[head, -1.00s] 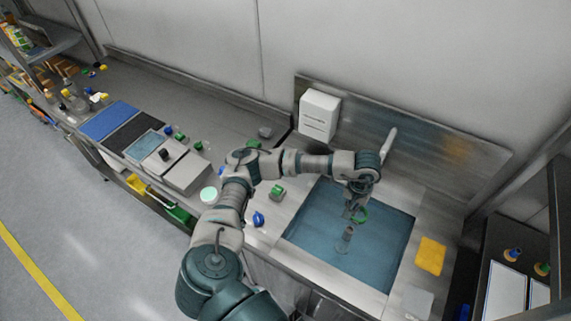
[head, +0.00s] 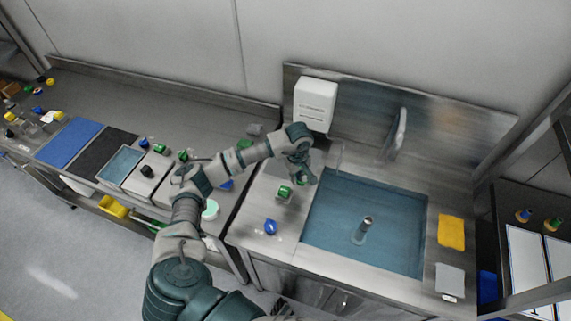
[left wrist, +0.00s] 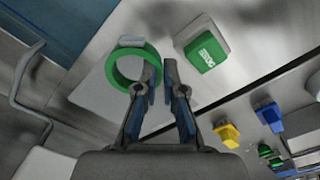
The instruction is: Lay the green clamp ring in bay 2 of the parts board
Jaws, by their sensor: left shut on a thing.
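My left gripper (head: 302,174) is over the steel counter just left of the sink. In the left wrist view the gripper (left wrist: 166,68) is shut on the green clamp ring (left wrist: 112,76), holding it at its rim. The ring has a pale block on its edge. In the head view the ring is mostly hidden by the gripper. No bay is clearly marked, so I cannot tell which surface is the parts board. Blue (head: 70,141), black (head: 98,152) and teal (head: 121,165) panels lie on the left bench. My right gripper is not in view.
A green-topped block (head: 285,192) and a blue part (head: 270,227) lie near my gripper; the green-topped block also shows in the left wrist view (left wrist: 207,56). A yellow cloth (head: 452,232) lies right of the sink.

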